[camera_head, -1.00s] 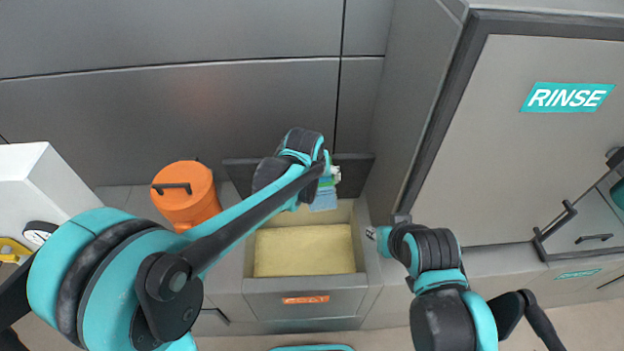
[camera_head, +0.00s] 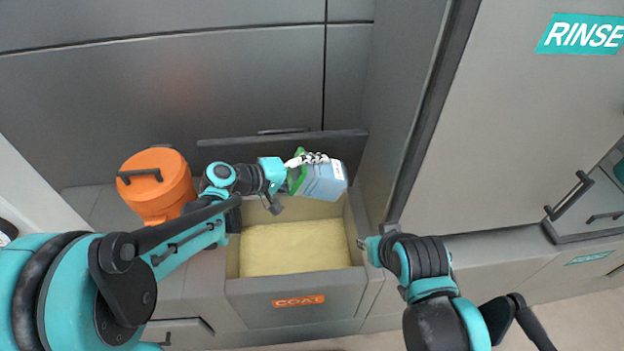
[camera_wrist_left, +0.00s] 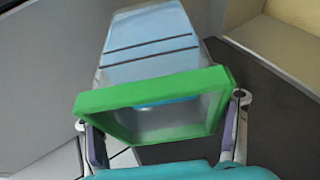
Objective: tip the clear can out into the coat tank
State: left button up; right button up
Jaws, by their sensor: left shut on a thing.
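The clear can (camera_head: 325,182) has a green rim, pale blue contents and dark lines on its side. It is tilted well over on its side above the back right part of the coat tank. My left gripper (camera_head: 303,161) is shut on it near the green rim. The left wrist view shows the can (camera_wrist_left: 150,45) with its green rim between the two fingers (camera_wrist_left: 165,125). The coat tank (camera_head: 245,298) is a grey open box with an orange COAT label and a yellow fill. My right gripper (camera_head: 368,246) is beside the tank's right wall; its fingers are too small to read.
An orange lidded canister (camera_head: 158,188) stands left of the tank, close to my left arm. A dark raised panel (camera_head: 350,150) stands behind the tank. A grey cabinet with a RINSE sign (camera_head: 583,34) fills the right side.

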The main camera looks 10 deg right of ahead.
pick_arm(q)
jog(key=h+b, duration=0.1)
jog(key=b, duration=0.2)
jog(key=a+f+n+t+h+b, duration=0.1)
jog(key=h+b, duration=0.2)
jog(key=b, duration=0.2)
jog(key=shift+a+f+n+b, duration=0.15)
jog(key=shift+n+b, duration=0.15)
jog(key=shift+n, duration=0.1)
jog(key=shift+a+r+t+h+b, duration=0.2)
jog(key=shift+t+h+b, duration=0.15)
jog(key=shift+h, duration=0.15)
jog(key=shift+a+r+n+t+h, duration=0.25)
jog(key=shift+r+n+h, duration=0.15)
jog(key=shift+r+h, duration=0.1)
